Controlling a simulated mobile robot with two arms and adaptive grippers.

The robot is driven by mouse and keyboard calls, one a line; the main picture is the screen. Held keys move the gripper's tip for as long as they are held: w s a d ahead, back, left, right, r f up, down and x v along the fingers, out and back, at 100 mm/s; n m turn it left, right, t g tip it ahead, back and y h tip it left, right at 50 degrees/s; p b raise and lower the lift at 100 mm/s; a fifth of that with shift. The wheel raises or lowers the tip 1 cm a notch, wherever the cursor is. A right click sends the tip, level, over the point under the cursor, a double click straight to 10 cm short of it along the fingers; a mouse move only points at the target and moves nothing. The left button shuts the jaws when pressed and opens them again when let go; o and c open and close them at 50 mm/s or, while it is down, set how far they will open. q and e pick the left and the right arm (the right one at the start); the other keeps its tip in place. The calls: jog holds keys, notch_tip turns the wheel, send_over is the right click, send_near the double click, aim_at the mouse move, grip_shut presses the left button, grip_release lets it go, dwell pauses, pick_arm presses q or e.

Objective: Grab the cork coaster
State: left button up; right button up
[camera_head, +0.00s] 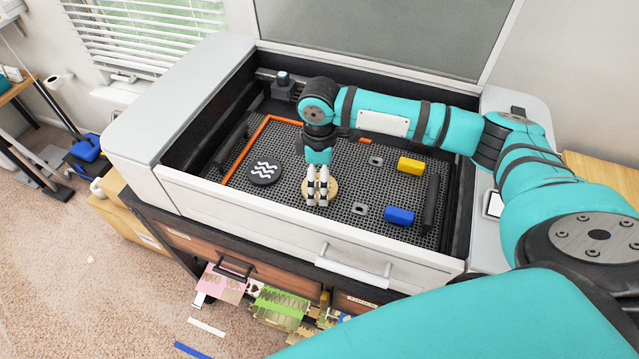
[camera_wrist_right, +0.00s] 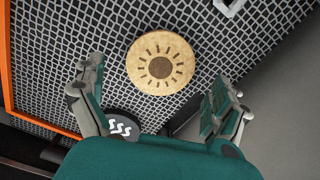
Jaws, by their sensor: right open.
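The cork coaster (camera_wrist_right: 160,63) is a round tan disc with a dark sun-like mark, lying flat on the black honeycomb bed of the open machine. In the head view the coaster (camera_head: 332,187) shows only partly, behind my gripper's fingers. My right gripper (camera_head: 318,199) points down over the bed, its fingers in front of the coaster. In the wrist view my right gripper (camera_wrist_right: 155,108) is open and empty, and the coaster lies beyond the gap between its fingertips. I cannot tell the exact height above it. My left gripper is not in view.
A black disc with white waves (camera_head: 265,172) lies left of the gripper. The machine's white front wall (camera_head: 270,230) and orange strip (camera_head: 243,150) border the bed.

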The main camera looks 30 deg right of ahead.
jog(key=shift+f, duration=1.25)
jog(key=c, duration=0.9)
jog(key=shift+o, duration=0.2)
jog(key=shift+r, duration=0.1)
